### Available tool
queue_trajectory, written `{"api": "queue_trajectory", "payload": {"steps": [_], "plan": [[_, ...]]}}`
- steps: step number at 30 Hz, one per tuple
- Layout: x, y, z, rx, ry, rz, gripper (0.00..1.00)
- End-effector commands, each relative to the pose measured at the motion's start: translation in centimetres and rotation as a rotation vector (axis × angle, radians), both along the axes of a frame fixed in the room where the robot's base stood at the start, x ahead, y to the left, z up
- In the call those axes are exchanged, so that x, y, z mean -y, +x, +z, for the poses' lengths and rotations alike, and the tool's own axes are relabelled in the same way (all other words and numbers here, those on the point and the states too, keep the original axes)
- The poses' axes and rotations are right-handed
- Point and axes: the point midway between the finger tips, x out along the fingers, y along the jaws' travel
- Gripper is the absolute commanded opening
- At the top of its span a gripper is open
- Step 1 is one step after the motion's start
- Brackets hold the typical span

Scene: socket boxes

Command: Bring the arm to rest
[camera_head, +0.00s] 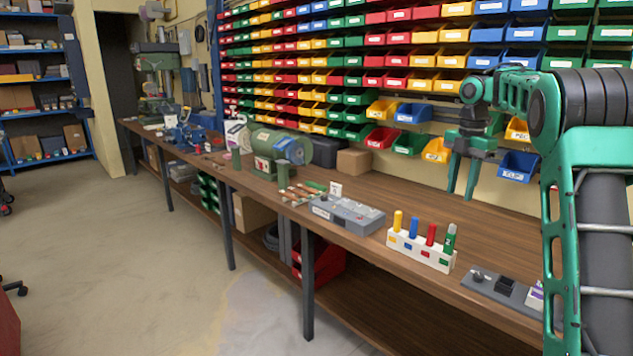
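My green arm rises along the right side of the head view and bends over toward the back of the bench. My gripper (463,177) hangs from its end with the fingers pointing down. The two green fingers stand apart and nothing shows between them. The fingertips are above the wooden workbench (500,215), in front of the small bins, and look clear of its objects. A white block (421,252) stands on the bench below with a yellow, a blue, a red and a green peg upright in it.
Grey boxes (346,213) and (495,288) lie beside the white block. A green machine (283,150) stands further left. Colored bins (437,150) cover the wall behind my gripper. Blue shelves (40,90) stand far left. The floor (130,260) in front is mostly clear.

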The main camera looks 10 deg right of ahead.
Motion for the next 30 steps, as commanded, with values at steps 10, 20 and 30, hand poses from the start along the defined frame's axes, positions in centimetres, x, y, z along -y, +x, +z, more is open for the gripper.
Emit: {"api": "queue_trajectory", "payload": {"steps": [10, 20, 30], "plan": [[-2.6, -9.7, 1.3, -0.001, 0.072, -0.692, 0.35], [-4.8, -22.3, -1.4, -0.03, 0.099, -1.439, 0.35], [-6.7, -37.0, -8.0, -0.046, 0.058, -2.157, 0.35]]}}
